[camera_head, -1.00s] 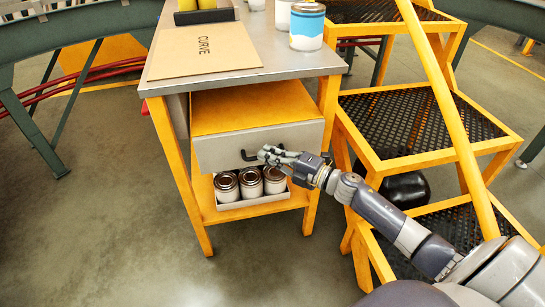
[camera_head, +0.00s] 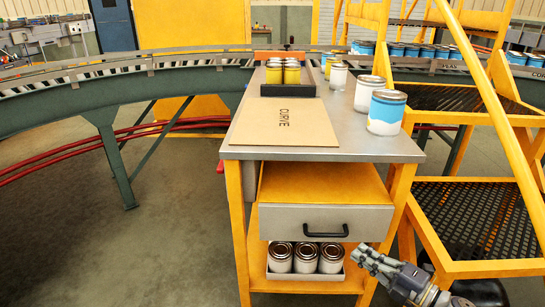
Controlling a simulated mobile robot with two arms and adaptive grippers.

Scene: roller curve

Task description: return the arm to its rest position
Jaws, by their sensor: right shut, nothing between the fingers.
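My right gripper (camera_head: 374,262) is low at the right, in front of the workbench's right front leg. It is shut and empty, below and right of the drawer handle (camera_head: 326,231) and apart from it. The grey-fronted drawer (camera_head: 280,222) stands out from under the bench top, partly open. My right forearm runs off the bottom edge of the view. My left gripper is not in view.
The workbench (camera_head: 385,150) bears a board marked CURVE (camera_head: 282,135), yellow cans in a tray and several other cans. Cans (camera_head: 305,257) stand on its lower shelf. Yellow steps (camera_head: 450,267) stand close on the right. Floor (camera_head: 150,240) at left is clear.

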